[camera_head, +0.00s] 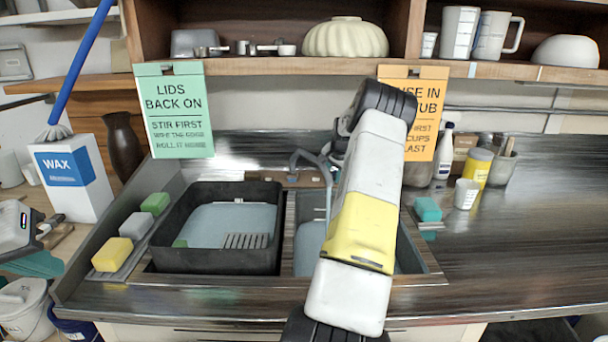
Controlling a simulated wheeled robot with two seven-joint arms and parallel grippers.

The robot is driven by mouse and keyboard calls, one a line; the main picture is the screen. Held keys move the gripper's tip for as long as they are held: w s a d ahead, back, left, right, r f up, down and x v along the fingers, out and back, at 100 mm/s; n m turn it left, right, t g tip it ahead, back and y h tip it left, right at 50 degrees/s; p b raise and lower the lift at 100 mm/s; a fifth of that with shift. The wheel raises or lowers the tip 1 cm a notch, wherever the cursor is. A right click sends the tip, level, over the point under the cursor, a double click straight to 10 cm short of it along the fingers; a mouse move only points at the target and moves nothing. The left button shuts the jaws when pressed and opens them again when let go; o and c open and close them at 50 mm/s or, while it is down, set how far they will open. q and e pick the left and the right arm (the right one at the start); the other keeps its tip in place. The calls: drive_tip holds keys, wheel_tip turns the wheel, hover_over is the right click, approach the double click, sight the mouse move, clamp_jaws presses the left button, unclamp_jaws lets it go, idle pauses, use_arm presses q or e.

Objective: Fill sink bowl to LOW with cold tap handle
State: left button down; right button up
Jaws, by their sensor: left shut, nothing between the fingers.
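The sink bowl (309,240) shows as a narrow bluish strip right of a black tub; my arm covers much of it. Its LOW mark and water level cannot be made out. A grey curved tap (308,157) stands behind the bowl, with a thin vertical line below its spout; I cannot tell whether it is water. My left gripper (337,157) is shut and empty at the back of the sink, just right of the tap, partly hidden by my arm. The cold tap handle is not clearly visible, and contact with it cannot be told. My right gripper is out of view.
The black tub (164,248) sits left of the bowl. Sponges (112,254) lie on the left rim. Green (174,110) and orange (440,120) signs hang behind. A white cup (466,194) and teal sponge (427,209) stand right; the right counter front is clear.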

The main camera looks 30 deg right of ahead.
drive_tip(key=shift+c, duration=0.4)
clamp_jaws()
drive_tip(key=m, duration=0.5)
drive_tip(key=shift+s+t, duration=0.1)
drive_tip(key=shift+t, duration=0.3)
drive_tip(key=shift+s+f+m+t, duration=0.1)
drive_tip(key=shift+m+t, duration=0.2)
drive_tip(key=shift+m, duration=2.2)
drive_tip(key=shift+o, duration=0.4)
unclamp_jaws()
